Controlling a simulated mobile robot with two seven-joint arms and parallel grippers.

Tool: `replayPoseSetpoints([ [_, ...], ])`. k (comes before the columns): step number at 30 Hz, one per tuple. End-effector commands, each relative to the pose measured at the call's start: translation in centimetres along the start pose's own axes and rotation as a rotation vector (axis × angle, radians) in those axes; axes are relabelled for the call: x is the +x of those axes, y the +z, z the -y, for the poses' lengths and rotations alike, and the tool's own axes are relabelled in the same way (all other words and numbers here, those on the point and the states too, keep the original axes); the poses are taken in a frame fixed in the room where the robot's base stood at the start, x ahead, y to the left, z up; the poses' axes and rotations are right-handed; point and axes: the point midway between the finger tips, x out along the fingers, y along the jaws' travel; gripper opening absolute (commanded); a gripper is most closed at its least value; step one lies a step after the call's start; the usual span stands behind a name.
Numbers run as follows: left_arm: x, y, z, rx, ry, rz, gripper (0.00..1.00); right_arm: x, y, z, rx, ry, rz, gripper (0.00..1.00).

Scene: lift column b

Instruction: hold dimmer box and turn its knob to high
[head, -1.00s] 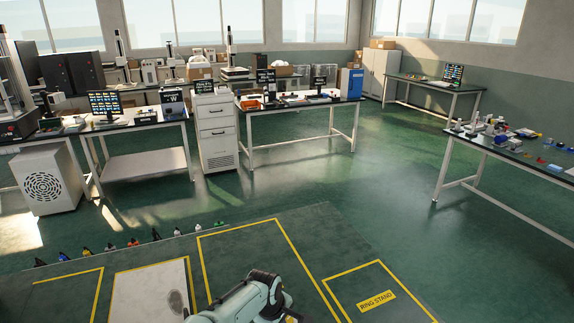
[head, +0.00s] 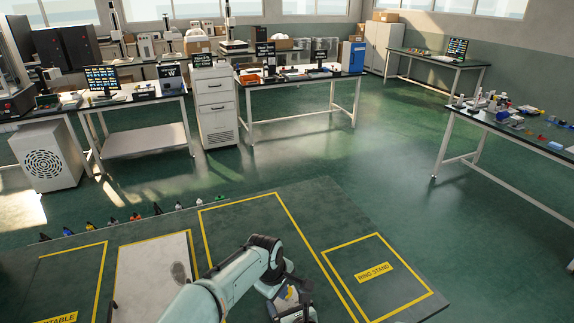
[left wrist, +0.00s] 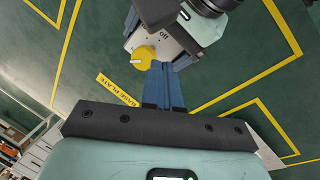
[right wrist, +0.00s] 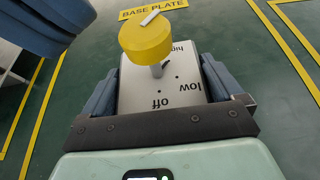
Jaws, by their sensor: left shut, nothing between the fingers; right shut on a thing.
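The dimmer box is a grey box (right wrist: 140,90) with "off", "low" and "high" printed on its face. It shows partly in the left wrist view (left wrist: 172,45). Its round yellow knob (right wrist: 147,40) stands out on a shaft; it also shows in the left wrist view (left wrist: 144,57). A white mark on the knob lies on the side away from "off". My right gripper (right wrist: 160,95) is shut on the box, one blue finger on each side. My left gripper (left wrist: 157,68) is shut and empty, close beside the knob. The right wrist view shows a gap between them.
Several small coloured items line the mat's back edge. Benches (head: 300,80) stand far behind, another bench (head: 510,130) at the right. The floor between is clear.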

Motion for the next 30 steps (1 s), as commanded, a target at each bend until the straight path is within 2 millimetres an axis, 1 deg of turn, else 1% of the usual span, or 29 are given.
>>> replayPoseSetpoints([
  [1,-0.7,0.0,-0.3,0.000,0.004,-0.002,0.00,0.0,-0.1,0.1,0.002,-0.002,-0.002,0.55],
  [3,-1.5,0.0,-0.4,0.000,0.003,-0.001,0.00,0.0,-0.1,0.1,0.002,-0.003,-0.002,0.55],
  [7,-2.5,0.0,-0.7,0.000,0.001,-0.001,0.00,0.0,-0.1,0.2,0.002,-0.004,-0.002,0.55],
  [11,-2.9,0.0,-0.7,0.000,0.000,-0.001,0.00,0.0,-0.1,0.2,0.002,-0.005,-0.002,0.55],
  [19,-2.9,0.0,-0.7,0.000,-0.001,-0.001,0.00,0.0,-0.1,0.2,0.002,-0.005,-0.002,0.55],
  [20,-2.9,0.0,-0.7,0.000,0.000,-0.001,0.00,0.0,-0.1,0.2,0.002,-0.005,-0.002,1.00],
  [30,-2.9,0.0,-0.7,0.000,0.000,-0.001,0.00,0.0,0.0,0.2,0.001,-0.004,0.000,1.00],
])
